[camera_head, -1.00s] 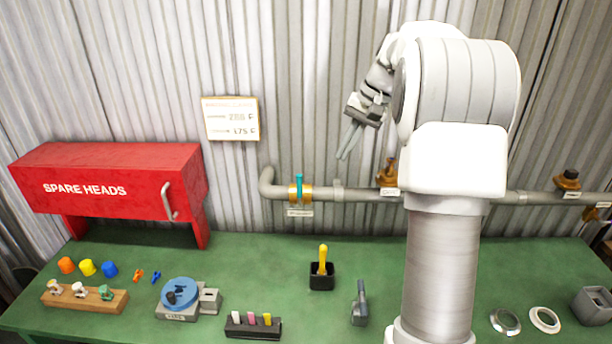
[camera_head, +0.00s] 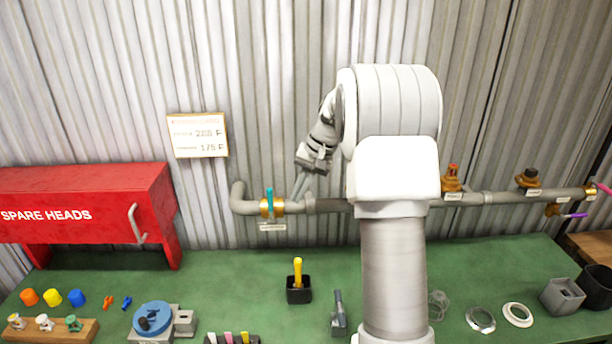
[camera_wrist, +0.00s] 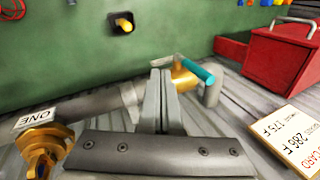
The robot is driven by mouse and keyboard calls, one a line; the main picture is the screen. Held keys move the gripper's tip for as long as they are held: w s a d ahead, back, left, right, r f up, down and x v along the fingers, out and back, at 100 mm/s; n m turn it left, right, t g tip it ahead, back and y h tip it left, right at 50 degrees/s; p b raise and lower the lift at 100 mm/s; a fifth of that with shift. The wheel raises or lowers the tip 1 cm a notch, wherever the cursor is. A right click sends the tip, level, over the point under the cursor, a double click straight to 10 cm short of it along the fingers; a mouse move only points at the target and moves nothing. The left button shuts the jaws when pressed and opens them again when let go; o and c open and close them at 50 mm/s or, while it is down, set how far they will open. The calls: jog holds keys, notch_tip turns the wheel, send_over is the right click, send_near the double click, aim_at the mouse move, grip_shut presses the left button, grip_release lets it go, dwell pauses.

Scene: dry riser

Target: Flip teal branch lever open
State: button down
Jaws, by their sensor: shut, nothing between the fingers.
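The teal branch lever (camera_head: 269,199) stands upright on a brass valve body (camera_head: 279,208) near the left end of the grey pipe. In the wrist view the lever (camera_wrist: 196,70) lies just right of my fingers, with the brass body (camera_wrist: 185,80) partly behind them. My gripper (camera_head: 297,195) is shut and empty, its fingertips pointing down close to the right of the lever at about pipe height. A narrow gap seems to show between fingers and lever; I cannot tell the depth. The shut fingers (camera_wrist: 160,95) show at the middle of the wrist view.
The grey pipe (camera_head: 330,205) runs along the corrugated wall behind the green bench (camera_head: 250,270). A red-topped valve (camera_head: 452,178) and a dark-topped valve (camera_head: 531,177) sit farther right. A sign (camera_head: 198,135) hangs above left. A red spare heads box (camera_head: 85,205) stands left.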

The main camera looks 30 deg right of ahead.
aim_at(271, 205)
jog(key=shift+w+a+f+p, duration=0.1)
jog(key=shift+w+a+p, duration=0.1)
jog(key=shift+w+a, duration=0.55)
jog(key=shift+w+a+p, duration=0.2)
jog(key=shift+w+a, duration=0.2)
jog(key=shift+a, duration=0.55)
jog(key=shift+w+a+h+p, duration=0.1)
jog(key=shift+a+h+p, duration=0.2)
jog(key=shift+p, duration=0.15)
